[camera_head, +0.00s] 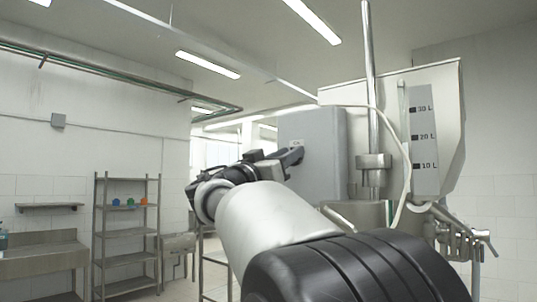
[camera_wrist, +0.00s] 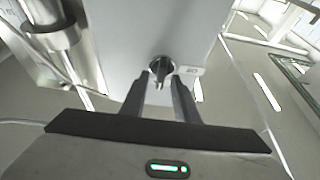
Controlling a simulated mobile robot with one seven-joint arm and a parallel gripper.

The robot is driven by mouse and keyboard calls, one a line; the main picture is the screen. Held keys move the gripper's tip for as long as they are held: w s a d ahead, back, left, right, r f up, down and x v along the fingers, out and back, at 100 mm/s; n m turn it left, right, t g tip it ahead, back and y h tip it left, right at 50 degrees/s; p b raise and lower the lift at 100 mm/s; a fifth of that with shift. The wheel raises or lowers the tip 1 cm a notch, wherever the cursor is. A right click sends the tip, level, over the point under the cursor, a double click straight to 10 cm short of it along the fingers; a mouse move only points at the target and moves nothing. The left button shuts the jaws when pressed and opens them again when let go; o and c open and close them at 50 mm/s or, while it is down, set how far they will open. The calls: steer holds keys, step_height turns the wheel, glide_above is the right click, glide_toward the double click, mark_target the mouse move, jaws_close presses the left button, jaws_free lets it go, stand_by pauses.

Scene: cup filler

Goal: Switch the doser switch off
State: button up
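The doser switch (camera_wrist: 162,66) is a small dark rotary knob on the face of a grey box (camera_head: 318,140). In the wrist view a small label plate (camera_wrist: 190,71) sits just right of the knob; it also shows in the head view (camera_head: 297,144), its lettering too small to read surely. My gripper (camera_wrist: 159,82) is open, with one finger to each side of the knob's lower part and a gap between them. Whether the fingers touch the knob I cannot tell. In the head view my gripper (camera_head: 294,157) is at the box's left face, and the knob is hidden.
A hopper with a litre scale (camera_head: 424,135) and a vertical metal post (camera_head: 369,90) stand right of the box. A pale hose (camera_head: 398,140) hangs between them. A shelf rack (camera_head: 127,235) and a metal table (camera_head: 42,266) stand far left.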

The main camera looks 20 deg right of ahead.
jaws_close()
steer(key=shift+f+n+b, duration=0.1)
steer(key=shift+n+b, duration=0.3)
steer(key=shift+b, duration=0.05)
steer(key=shift+w+a+f+n+t+y+p, duration=0.1)
steer(key=shift+n+t+y+p, duration=0.3)
steer(key=shift+n+y, duration=2.15)
steer(key=shift+w+r+n+t+y+p, duration=0.1)
steer(key=shift+n+t+y+p, duration=0.25)
steer(key=shift+n, duration=4.3)
steer(key=shift+a+f+n+t+y+p, duration=0.1)
steer(key=shift+n+t+y+p, duration=0.25)
steer(key=shift+n+y, duration=2.15)
steer(key=n+h, duration=0.2)
steer(key=shift+n, duration=0.3)
